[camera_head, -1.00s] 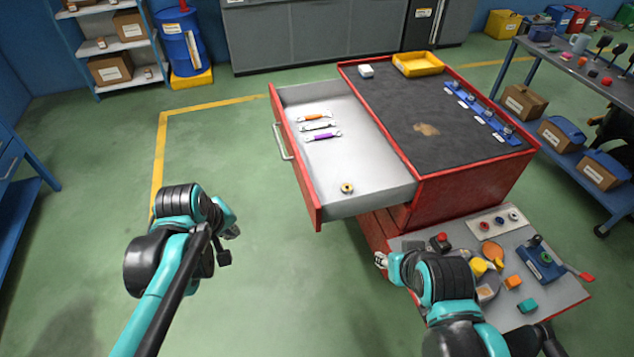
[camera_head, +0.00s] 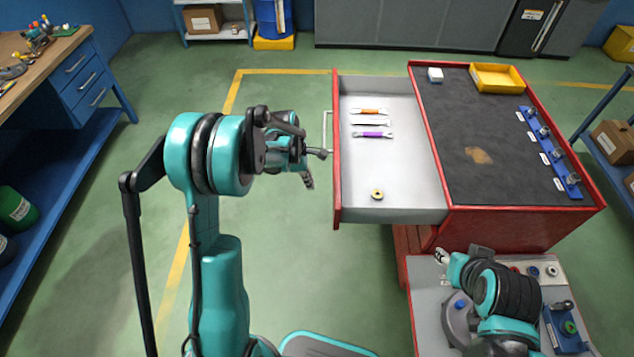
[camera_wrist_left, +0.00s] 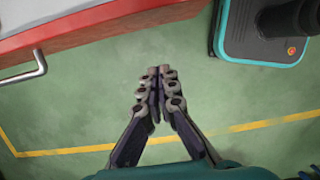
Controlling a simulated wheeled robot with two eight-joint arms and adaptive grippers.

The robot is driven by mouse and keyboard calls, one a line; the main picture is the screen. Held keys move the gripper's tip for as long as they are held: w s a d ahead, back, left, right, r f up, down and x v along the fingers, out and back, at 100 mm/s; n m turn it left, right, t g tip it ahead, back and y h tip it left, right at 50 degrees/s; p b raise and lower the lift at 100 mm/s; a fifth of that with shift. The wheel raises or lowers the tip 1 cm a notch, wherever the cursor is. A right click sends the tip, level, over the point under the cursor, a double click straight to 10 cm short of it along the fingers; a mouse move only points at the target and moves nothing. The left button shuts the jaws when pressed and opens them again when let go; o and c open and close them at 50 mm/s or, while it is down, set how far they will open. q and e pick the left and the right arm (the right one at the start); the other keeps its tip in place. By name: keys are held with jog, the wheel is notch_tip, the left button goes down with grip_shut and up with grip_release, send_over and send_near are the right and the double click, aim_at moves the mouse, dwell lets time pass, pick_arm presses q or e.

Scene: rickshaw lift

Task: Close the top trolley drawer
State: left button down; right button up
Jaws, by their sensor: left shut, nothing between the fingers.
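The top trolley drawer (camera_head: 400,185) is pulled out to the left of the red trolley (camera_head: 530,225). Its red front (camera_head: 337,190) carries a pale bar handle (camera_head: 326,135). Inside lie an orange-marked wrench, a plain one, a purple-marked one and a small yellow ring. My left gripper (camera_head: 316,167) is just left of the drawer front, near the handle, apparently not touching it. In the left wrist view its fingers (camera_wrist_left: 160,75) are together and empty, with the handle (camera_wrist_left: 25,70) at upper left. My right gripper (camera_head: 441,257) is small, below the trolley's front corner; its jaws are unclear.
A grey side table (camera_head: 425,310) stands under my right arm. A blue workbench (camera_head: 75,75) is at the far left. The floor left of the drawer is clear.

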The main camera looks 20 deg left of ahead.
pick_arm(q)
jog(key=w+d+f+b, duration=0.1)
jog(key=d+f+b, duration=0.1)
jog(key=d+f, duration=0.3)
jog(key=shift+w+x, duration=0.25)
jog(key=shift+x, duration=0.95)
jog(key=shift+d+b, duration=0.15)
jog(key=shift+b, duration=0.15)
jog(key=w+d, duration=0.3)
jog(key=d, duration=0.8)
jog(key=w+d+b, duration=0.1)
jog(key=w+d, duration=0.2)
jog(key=d, duration=0.8)
jog(key=w+d, duration=0.3)
jog(key=d, duration=0.8)
jog(key=shift+w, duration=0.25)
jog(key=shift+w+d, duration=0.1)
jog(key=shift+d, duration=0.3)
jog(key=shift+d, duration=0.1)
